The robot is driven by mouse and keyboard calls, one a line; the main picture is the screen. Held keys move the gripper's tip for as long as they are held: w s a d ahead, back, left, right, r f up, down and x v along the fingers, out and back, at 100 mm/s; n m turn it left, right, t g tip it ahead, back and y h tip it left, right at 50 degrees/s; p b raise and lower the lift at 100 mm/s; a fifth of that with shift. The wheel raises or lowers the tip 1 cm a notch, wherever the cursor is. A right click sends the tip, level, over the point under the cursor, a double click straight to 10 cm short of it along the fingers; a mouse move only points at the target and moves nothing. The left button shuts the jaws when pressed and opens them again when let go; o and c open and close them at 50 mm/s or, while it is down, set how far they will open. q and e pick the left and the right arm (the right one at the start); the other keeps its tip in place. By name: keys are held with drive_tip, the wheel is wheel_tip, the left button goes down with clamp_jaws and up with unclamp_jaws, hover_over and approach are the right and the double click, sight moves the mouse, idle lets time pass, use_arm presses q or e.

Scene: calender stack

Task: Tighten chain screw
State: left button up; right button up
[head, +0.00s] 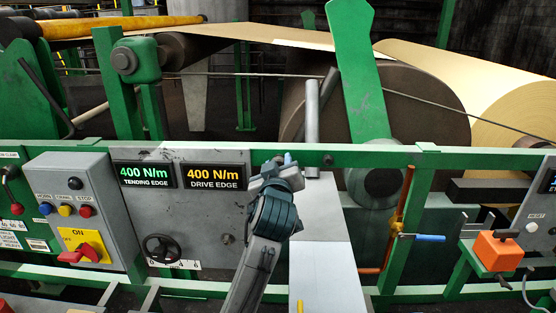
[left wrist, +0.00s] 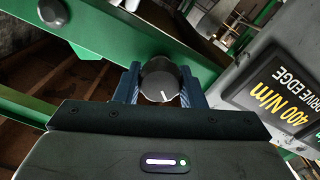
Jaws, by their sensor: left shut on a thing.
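My left gripper (head: 282,165) is at the green rail (head: 405,158), just right of the drive edge display. In the left wrist view its two blue fingers (left wrist: 160,84) are shut on a round black knob (left wrist: 160,75), one on each side. The knob has a white pointer mark on its face. In the head view the gripper hides the knob. I cannot tell from the frames whether this knob is the chain screw. My right gripper is not in view.
The tending edge display (head: 145,175) and drive edge display (head: 213,177) both read 400 N/m. A black handwheel (head: 161,248) sits below them. A switch box (head: 72,205) is at left, an orange box (head: 497,250) at right. Large rolls (head: 430,100) stand behind the rail.

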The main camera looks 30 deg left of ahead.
use_arm(q)
drive_tip(key=m+p, duration=0.1)
drive_tip(key=m, duration=0.1)
drive_tip(key=m+p, duration=0.1)
drive_tip(key=m, duration=0.1)
drive_tip(key=shift+r+m+p, duration=0.2)
drive_tip(key=shift+m+p, duration=0.1)
drive_tip(key=m+p, duration=0.2)
drive_tip(key=m, duration=0.1)
drive_tip(key=shift+m, duration=0.4)
drive_tip(key=shift+d+m+p, duration=0.1)
drive_tip(key=shift+m+p, duration=0.45)
drive_tip(key=shift+m, duration=0.25)
drive_tip(key=m, duration=0.2)
drive_tip(key=shift+f+m+p, duration=0.1)
drive_tip(key=shift+m+p, duration=0.2)
drive_tip(key=shift+m, duration=0.1)
drive_tip(key=m, duration=0.2)
drive_tip(key=shift+w+m, duration=0.1)
drive_tip(key=shift+m, duration=0.3)
drive_tip(key=m, duration=0.2)
drive_tip(key=shift+f+m, duration=0.1)
drive_tip(key=shift+m, duration=0.2)
drive_tip(key=m, duration=1)
drive_tip(key=shift+f+m, duration=0.1)
drive_tip(key=shift+m, duration=2.3)
